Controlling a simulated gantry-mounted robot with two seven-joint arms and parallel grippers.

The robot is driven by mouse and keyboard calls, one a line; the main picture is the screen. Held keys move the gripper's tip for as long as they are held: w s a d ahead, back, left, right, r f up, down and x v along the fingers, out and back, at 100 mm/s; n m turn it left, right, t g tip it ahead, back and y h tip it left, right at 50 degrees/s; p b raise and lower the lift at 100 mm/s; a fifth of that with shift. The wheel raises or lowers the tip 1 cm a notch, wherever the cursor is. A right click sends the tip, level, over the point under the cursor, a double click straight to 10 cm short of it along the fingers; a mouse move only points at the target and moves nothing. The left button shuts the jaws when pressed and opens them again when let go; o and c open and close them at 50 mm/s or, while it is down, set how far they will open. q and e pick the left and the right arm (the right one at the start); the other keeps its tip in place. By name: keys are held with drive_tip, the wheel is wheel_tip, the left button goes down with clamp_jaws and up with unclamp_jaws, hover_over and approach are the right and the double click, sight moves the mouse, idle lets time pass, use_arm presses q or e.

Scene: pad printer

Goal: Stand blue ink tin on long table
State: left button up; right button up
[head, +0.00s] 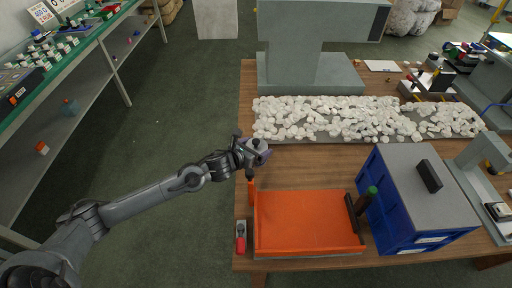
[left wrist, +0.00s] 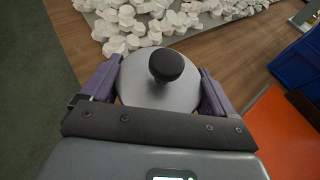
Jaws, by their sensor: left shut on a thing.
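My left gripper (head: 256,152) is at the left edge of the long wooden table (head: 310,165), between the white pieces and the orange tray. In the left wrist view its two purple fingers are shut on a round tin with a pale grey lid and black knob (left wrist: 160,92). I take this for the ink tin; its side is hidden, so no blue shows. It looks upright. In the head view its grey top (head: 259,145) shows between the fingers. I cannot tell whether its base touches the table. My right gripper is not in view.
An orange tray (head: 305,222) lies just in front of the gripper, with a red-handled tool (head: 240,238) to its left. White pieces (head: 350,118) cover a grey mat behind. A blue cabinet (head: 400,215) stands to the right. Bare wood shows between mat and tray.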

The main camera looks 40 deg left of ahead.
use_arm(q)
drive_tip(key=shift+f+b, duration=2.35)
drive_tip(key=shift+f, duration=0.55)
drive_tip(key=shift+f+b, duration=0.35)
drive_tip(key=shift+f, duration=0.05)
drive_tip(key=o, duration=1.3)
drive_tip(key=shift+f, duration=0.1)
drive_tip(key=shift+r+p, duration=2.35)
drive_tip(key=shift+r, duration=0.7)
